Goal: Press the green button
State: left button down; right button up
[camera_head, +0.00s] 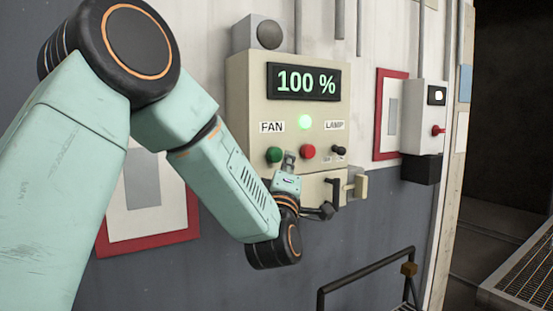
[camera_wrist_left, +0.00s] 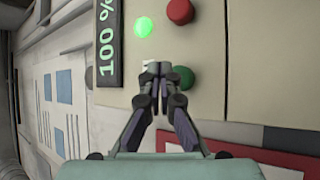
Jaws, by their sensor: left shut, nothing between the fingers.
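The round green button (camera_head: 274,155) is on the beige control box (camera_head: 240,110), under the FAN label. In the left wrist view the green button (camera_wrist_left: 186,76) shows just right of my fingertips, its left edge partly covered by them. My left gripper (camera_head: 289,160) is shut and empty. Its fingertips are in front of the box, between the green button and the red button (camera_head: 308,151). In the left wrist view the left gripper (camera_wrist_left: 158,72) points at the panel beside the green button. I cannot tell whether the fingertips touch the panel. My right gripper is in neither view.
The display (camera_head: 303,82) reads 100 %, with a lit green lamp (camera_head: 304,121) below it. A black toggle switch (camera_head: 339,151) sits under the LAMP label. A switch box (camera_head: 424,115) hangs to the right. A dark railing (camera_head: 365,283) stands low in front.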

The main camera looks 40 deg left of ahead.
pick_arm(q)
jog(key=shift+s+d+b, duration=0.2)
jog(key=shift+s+d, duration=0.15)
jog(key=shift+d, duration=0.5)
jog(key=shift+s+d+b, duration=0.2)
jog(key=shift+s+d, duration=0.15)
jog(key=shift+d, duration=0.45)
jog(key=shift+a, duration=0.1)
